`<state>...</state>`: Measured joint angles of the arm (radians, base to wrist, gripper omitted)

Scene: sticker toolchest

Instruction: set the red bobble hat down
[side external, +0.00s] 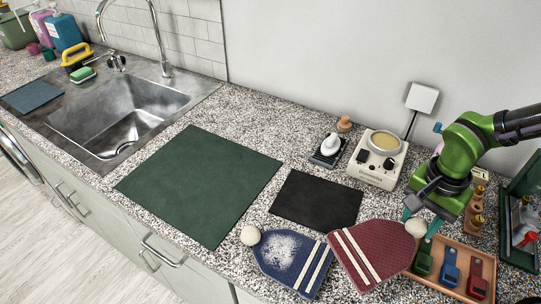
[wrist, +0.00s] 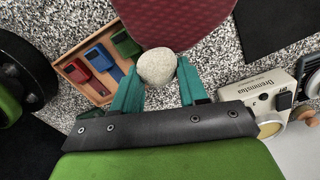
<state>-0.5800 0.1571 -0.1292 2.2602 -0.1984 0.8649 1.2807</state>
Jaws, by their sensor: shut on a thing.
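The red bobble hat (side external: 385,248) is dark red with two cream stripes across its brim and a pale bobble (side external: 416,228). My gripper (side external: 418,226) is shut on that bobble, with a teal finger on each side. In the wrist view the bobble (wrist: 157,68) sits between the fingertips, and part of the red body (wrist: 185,20) runs off the top edge. The hat lies flat and level, with its brim close to the blue hat. I cannot tell whether it touches the counter.
A blue bobble hat (side external: 285,255) lies left of the red one. A black mat (side external: 318,200) and a larger green mat (side external: 200,180) lie bare behind and left. A wooden tray (side external: 438,283) with coloured pieces is at right; a cream device (side external: 378,162) stands at the back.

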